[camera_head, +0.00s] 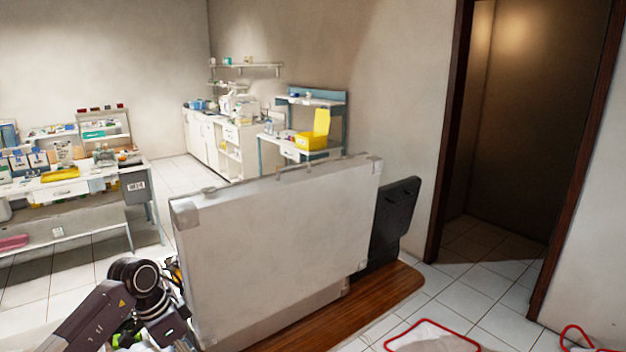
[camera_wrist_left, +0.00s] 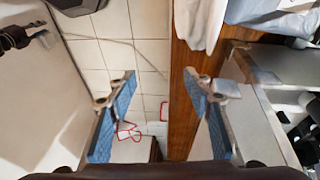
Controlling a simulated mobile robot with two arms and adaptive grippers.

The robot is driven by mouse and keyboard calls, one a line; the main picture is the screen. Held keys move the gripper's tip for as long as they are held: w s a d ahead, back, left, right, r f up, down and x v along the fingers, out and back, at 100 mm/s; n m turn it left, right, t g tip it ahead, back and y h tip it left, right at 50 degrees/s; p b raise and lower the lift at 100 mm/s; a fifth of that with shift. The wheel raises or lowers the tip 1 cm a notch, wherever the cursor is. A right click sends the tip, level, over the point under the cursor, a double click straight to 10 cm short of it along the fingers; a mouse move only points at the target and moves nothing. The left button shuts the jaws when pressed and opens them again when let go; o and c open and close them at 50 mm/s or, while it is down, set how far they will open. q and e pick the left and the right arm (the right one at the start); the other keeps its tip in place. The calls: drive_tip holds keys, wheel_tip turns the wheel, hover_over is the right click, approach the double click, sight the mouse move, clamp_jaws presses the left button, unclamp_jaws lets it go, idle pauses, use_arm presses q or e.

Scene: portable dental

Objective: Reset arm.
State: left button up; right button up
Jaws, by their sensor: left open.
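My left arm (camera_head: 112,306) comes in from the lower left in the head view, beside the left edge of a large pale upright case (camera_head: 275,245). The fingers of its gripper are not clearly visible there. In the left wrist view my left gripper (camera_wrist_left: 160,88) is open, with its two blue-padded fingers wide apart. Nothing is between the fingers; tiled floor and a wooden board's edge show behind them. My right arm and gripper are not in view.
The case stands on a wooden board (camera_head: 385,300), with a black panel (camera_head: 394,215) behind it. A cluttered workbench (camera_head: 75,185) stands at left. White cabinets (camera_head: 205,140) and a yellow box (camera_head: 311,141) are at the back. A doorway (camera_head: 520,130) opens at right.

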use_arm(q)
drive_tip(key=d+f+m+t+h+b, duration=0.25)
drive_tip(key=d+f+h, duration=0.75)
drive_tip(key=d, duration=0.6)
drive_tip(key=s+a+f+n+t+y+b, duration=0.1)
drive_tip(key=a+f+n+t+y+b, duration=0.2)
drive_tip(key=f, duration=0.6)
drive_tip(key=a+f+n+t+y, duration=0.1)
drive_tip(key=f+n+t, duration=0.3)
drive_tip(key=f, duration=0.5)
drive_tip(key=s+a+f+n+g+y+b, duration=0.1)
drive_tip(key=s+a+f+y, duration=0.35)
drive_tip(key=s+f, duration=0.6)
drive_tip(key=s+a+f+n+g+y+b, duration=0.1)
drive_tip(key=s+a+f+n+y, duration=0.3)
drive_tip(key=s+f, duration=0.65)
drive_tip(key=s+f+m+g+b, duration=0.1)
drive_tip(key=s+f+g, duration=0.2)
drive_tip(key=s, duration=1.1)
drive_tip(key=s+a+f+m+g, duration=0.1)
drive_tip(key=s+f+g, duration=0.3)
drive_tip(key=s+f, duration=0.6)
drive_tip(key=s, duration=0.5)
drive_tip(key=shift+b, duration=0.4)
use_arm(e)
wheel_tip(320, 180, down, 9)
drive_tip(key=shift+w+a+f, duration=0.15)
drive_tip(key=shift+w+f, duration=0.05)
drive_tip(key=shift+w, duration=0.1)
